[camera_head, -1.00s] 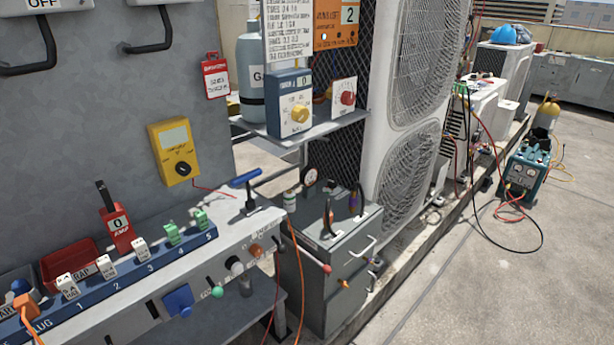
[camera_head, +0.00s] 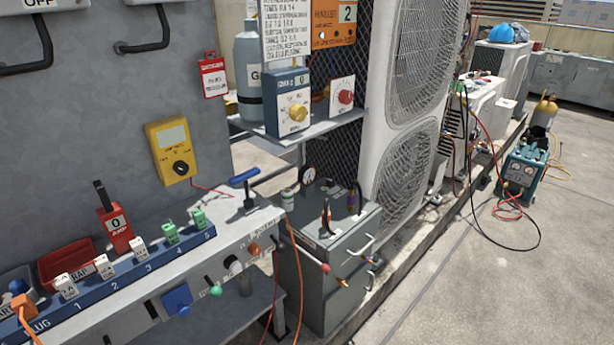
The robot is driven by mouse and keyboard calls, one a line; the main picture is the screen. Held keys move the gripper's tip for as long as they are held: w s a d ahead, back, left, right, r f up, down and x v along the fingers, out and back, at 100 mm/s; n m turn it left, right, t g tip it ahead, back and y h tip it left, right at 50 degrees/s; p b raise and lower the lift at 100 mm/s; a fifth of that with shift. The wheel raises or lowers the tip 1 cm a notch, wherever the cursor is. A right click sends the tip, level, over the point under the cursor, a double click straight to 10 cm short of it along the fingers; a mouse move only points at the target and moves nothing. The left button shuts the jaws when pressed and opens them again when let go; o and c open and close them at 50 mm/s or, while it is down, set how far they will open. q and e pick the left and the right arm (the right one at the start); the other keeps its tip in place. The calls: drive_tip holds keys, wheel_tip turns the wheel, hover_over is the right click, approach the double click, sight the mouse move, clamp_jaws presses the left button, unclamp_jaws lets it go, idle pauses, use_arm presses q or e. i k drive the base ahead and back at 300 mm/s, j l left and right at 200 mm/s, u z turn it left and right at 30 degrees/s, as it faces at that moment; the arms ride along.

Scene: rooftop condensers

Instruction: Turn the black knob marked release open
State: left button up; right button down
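No label reading release is legible, so I cannot tell for sure which knob is the marked one. A dark knob (camera_head: 244,284) shows at the front of the grey bench (camera_head: 262,222), below a pale round knob (camera_head: 234,265) and an orange-brown knob (camera_head: 254,249). A green knob (camera_head: 215,291) is to their left. Another black knob (camera_head: 181,168) is the dial on the yellow meter (camera_head: 173,150) on the grey wall panel. Neither of my grippers is in view.
A blue-handled lever (camera_head: 244,178) stands on the bench's far end. A blue rail (camera_head: 110,283) holds several white and green plugs. A grey cabinet (camera_head: 335,285) with handles stands right of the bench, with an orange hose (camera_head: 298,265) between.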

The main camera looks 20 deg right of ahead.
sight(331, 183)
drive_tip(key=i+l+u, duration=0.1)
drive_tip(key=l, duration=0.25)
drive_tip(key=i+l, duration=0.15)
drive_tip(key=l, duration=0.2)
drive_tip(key=i+l+u, duration=0.15)
drive_tip(key=l, duration=0.2)
drive_tip(key=l+u, duration=0.1)
drive_tip(key=l, duration=0.3)
